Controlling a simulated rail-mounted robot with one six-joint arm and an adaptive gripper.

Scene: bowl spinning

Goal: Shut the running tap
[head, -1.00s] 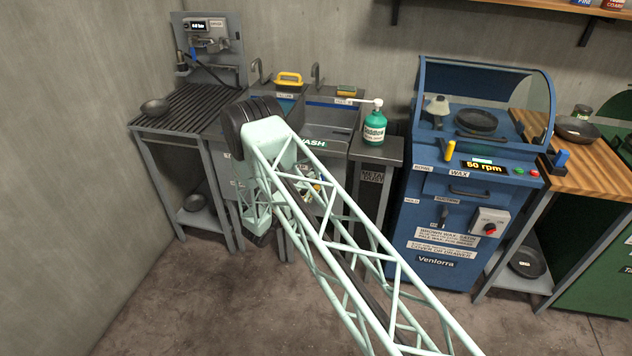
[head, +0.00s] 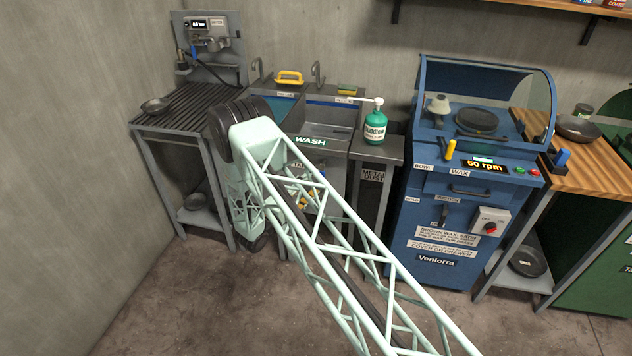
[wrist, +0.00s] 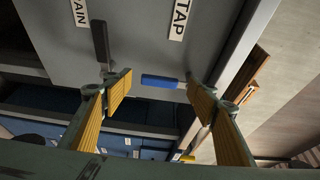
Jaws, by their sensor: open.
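In the wrist view a blue lever (wrist: 160,81) sticks out from a grey panel, near a label reading TAP (wrist: 181,18). My gripper (wrist: 160,96) is open, with its yellow-padded fingers apart. The blue lever shows across the gap between the fingertips, its right end close to the right fingertip; I cannot tell whether they touch. In the head view the sink unit (head: 310,142), marked WASH, has two basins and two spouts, left (head: 257,68) and right (head: 318,72). I cannot make out running water.
A black lever (wrist: 101,42) hangs beside the left finger, under a partly cut-off label ending in AIN. A green pump bottle (head: 375,127) stands right of the basins. A blue wax machine (head: 450,190) stands further right. The floor in front is open.

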